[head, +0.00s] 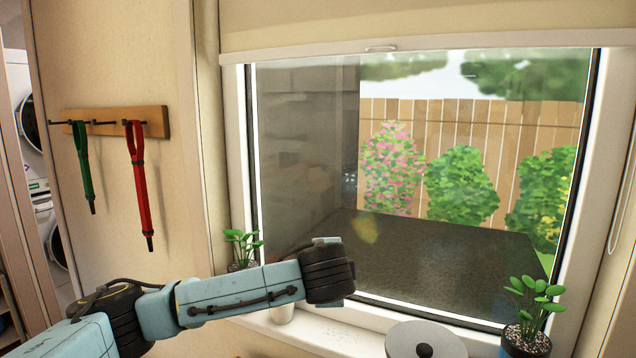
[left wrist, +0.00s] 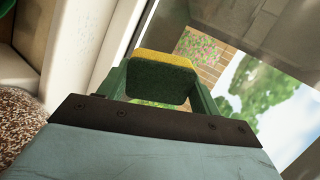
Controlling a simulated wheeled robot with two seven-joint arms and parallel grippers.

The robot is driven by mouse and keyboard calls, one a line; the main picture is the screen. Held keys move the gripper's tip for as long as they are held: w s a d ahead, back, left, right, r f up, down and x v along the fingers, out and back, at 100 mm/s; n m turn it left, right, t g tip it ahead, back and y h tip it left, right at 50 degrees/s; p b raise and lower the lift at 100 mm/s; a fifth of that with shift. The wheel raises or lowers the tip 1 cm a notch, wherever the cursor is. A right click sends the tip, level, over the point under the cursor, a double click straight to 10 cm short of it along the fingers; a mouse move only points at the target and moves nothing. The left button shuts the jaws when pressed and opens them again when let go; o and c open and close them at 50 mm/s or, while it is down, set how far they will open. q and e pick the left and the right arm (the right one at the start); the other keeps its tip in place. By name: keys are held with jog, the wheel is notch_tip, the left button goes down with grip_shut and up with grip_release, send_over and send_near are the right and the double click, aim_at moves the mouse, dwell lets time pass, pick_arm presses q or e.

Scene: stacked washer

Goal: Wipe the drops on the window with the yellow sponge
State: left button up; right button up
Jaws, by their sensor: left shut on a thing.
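The yellow sponge (left wrist: 160,75), with a dark green scouring side, is in the left wrist view between the green fingers of my left gripper (left wrist: 162,92). The gripper is shut on it. In the head view my left arm reaches in from the left to the lower middle of the window (head: 450,200); the wrist hides the fingers and the sponge. A faint yellow patch shows on the glass just above the wrist. A small cluster of pale specks (head: 348,181) shows on the glass higher up; I cannot tell if these are drops. My right gripper is not in view.
A potted plant (head: 530,310) stands on the sill at right, and another plant (head: 241,245) stands behind my arm. A grey round lid (head: 425,340) with a black knob is at the bottom. Green and red straps (head: 140,185) hang from a wall rack at left.

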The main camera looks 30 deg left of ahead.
aim_at(357, 179)
pick_arm(q)
jog(key=w+a+r+m+t+h+p, duration=0.15)
jog(key=r+t, duration=0.25)
jog(key=r, duration=0.4)
jog(key=a+r+m+t+h+p, duration=0.2)
jog(key=r+m+t, duration=0.1)
jog(key=r, duration=0.5)
jog(key=shift+w+a+f, duration=0.1)
jog(key=shift+w, duration=1.45)
jog(key=shift+w+a+f, duration=0.1)
jog(key=shift+w, duration=1.4)
jog(key=shift+w+a, duration=0.1)
jog(key=shift+w, duration=0.85)
jog(key=shift+w+d+p, duration=0.1)
jog(key=shift+d+p, duration=0.4)
jog(key=shift+d, duration=1.55)
